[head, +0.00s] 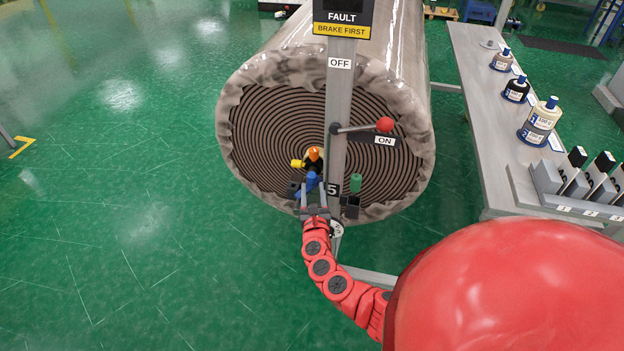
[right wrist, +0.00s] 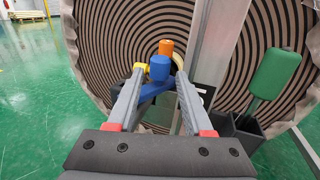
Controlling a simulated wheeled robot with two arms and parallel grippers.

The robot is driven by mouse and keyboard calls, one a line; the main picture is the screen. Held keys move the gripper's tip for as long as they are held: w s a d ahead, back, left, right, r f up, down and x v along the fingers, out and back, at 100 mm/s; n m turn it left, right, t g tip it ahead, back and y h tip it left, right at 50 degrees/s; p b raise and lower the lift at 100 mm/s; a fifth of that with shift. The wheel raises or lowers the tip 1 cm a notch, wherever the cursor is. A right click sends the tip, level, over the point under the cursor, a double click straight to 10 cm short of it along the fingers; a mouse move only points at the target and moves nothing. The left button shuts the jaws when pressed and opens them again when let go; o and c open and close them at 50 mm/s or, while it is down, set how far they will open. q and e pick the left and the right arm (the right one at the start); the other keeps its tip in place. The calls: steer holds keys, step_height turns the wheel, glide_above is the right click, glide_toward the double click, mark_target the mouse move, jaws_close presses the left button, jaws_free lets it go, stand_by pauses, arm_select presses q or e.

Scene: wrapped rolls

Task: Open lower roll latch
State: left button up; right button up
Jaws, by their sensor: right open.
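The wrapped roll (head: 270,125) shows its spiral end behind a grey post (head: 337,110). Low on this end is a cluster of coloured handles: an orange knob (head: 315,153), a yellow handle (head: 297,163) and a blue handle (head: 312,181). No label marks which one is the lower roll latch. My right gripper (head: 314,190) is open just below the cluster. In the right wrist view, the blue handle (right wrist: 159,68) stands between the fingertips, with the orange knob (right wrist: 166,47) and yellow handle (right wrist: 141,67) beyond. Contact cannot be told. My left gripper is not in view.
A red-balled lever (head: 384,125) sticks out from the post beside the ON label. A green handle (head: 355,182) stands in a dark holder (head: 351,206) right of the gripper. A bench (head: 487,165) with bottles stands at the right.

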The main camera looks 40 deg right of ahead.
steer(key=b+v, duration=0.1)
steer(key=v, duration=1)
steer(key=shift+s, duration=0.35)
steer(key=shift+a+f, duration=0.1)
steer(key=shift+c, duration=0.3)
